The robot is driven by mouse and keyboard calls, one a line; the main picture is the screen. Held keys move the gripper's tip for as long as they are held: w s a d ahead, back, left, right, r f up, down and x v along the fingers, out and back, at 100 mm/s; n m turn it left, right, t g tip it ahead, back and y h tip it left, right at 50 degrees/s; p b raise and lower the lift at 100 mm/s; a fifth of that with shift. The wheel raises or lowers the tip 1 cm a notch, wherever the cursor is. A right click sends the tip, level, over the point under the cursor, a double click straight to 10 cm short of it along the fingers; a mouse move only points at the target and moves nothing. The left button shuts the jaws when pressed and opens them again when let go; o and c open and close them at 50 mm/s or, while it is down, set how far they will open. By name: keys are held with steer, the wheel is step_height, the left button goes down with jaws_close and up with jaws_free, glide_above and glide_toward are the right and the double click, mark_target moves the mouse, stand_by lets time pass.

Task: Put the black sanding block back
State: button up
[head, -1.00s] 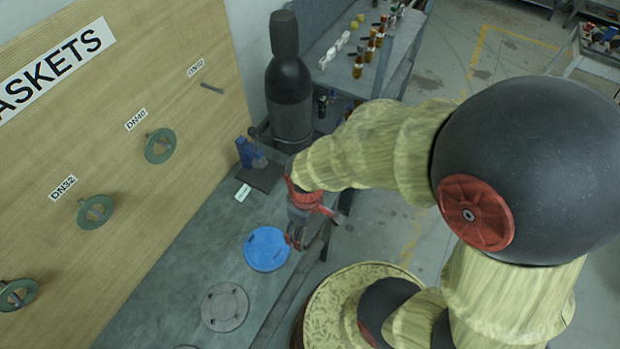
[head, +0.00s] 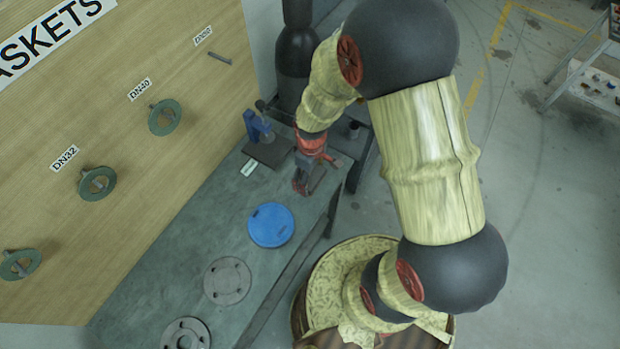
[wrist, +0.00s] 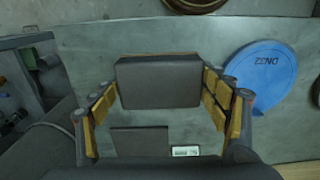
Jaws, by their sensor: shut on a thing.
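The black sanding block (wrist: 158,82) is between the fingers of my gripper (wrist: 160,103) in the wrist view, and the gripper is shut on it. In the head view my gripper (head: 306,184) hangs over the bench's right edge area, right of a dark flat patch (head: 268,152). The block is too dark and small to make out surely there. The dark patch also shows in the wrist view (wrist: 140,140), below the block in the picture and apart from it. A small white label (head: 249,168) lies beside the patch; its text is too small to read.
A blue disc (head: 270,225) and grey flanges (head: 227,281) lie on the grey bench (head: 190,245). A blue upright item (head: 257,127) stands at the dark patch's far side. A dark cylinder (head: 297,65) stands behind. The wooden gasket board (head: 120,190) rises at left.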

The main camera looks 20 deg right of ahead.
mark_target(310, 179)
steer(key=shift+w+d+f, duration=0.2)
steer(key=shift+w+f, duration=0.6)
steer(key=shift+f, duration=1.6)
steer(key=shift+f, duration=0.1)
steer(key=shift+f, duration=0.15)
steer(key=o, duration=1.2)
